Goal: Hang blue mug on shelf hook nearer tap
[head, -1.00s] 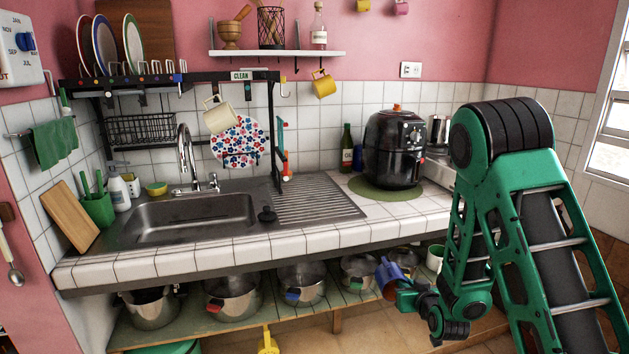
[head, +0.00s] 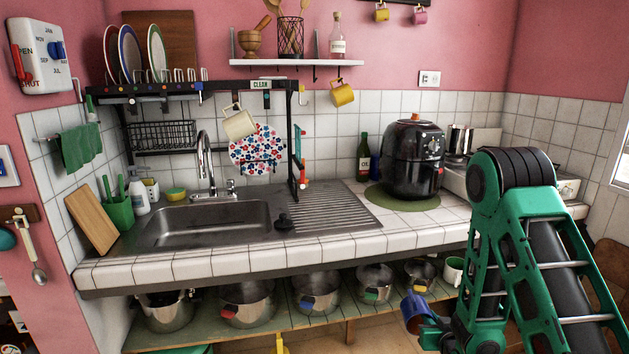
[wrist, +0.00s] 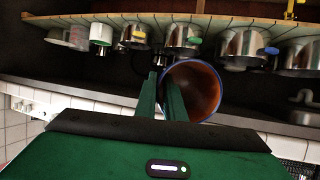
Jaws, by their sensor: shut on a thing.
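My gripper (head: 432,334) is shut on the blue mug (head: 413,308), low in front of the counter at the right in the head view. In the wrist view my gripper (wrist: 160,98) has one finger outside and one across the open mouth of the blue mug (wrist: 190,88), whose inside looks reddish brown. The wrist picture is upside down. The tap (head: 207,160) stands behind the sink. The white wall shelf (head: 288,61) is up and right of the tap; a small dark hook (head: 314,73) shows under it. A yellow mug (head: 342,95) hangs below its right end.
A black dish rack (head: 180,90) stands over the sink; a cream mug (head: 238,125) hangs from it. A black air fryer (head: 413,160) stands on the counter. Several steel pots, such as this one (head: 247,303), line the lower shelf. The draining board (head: 335,210) is clear.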

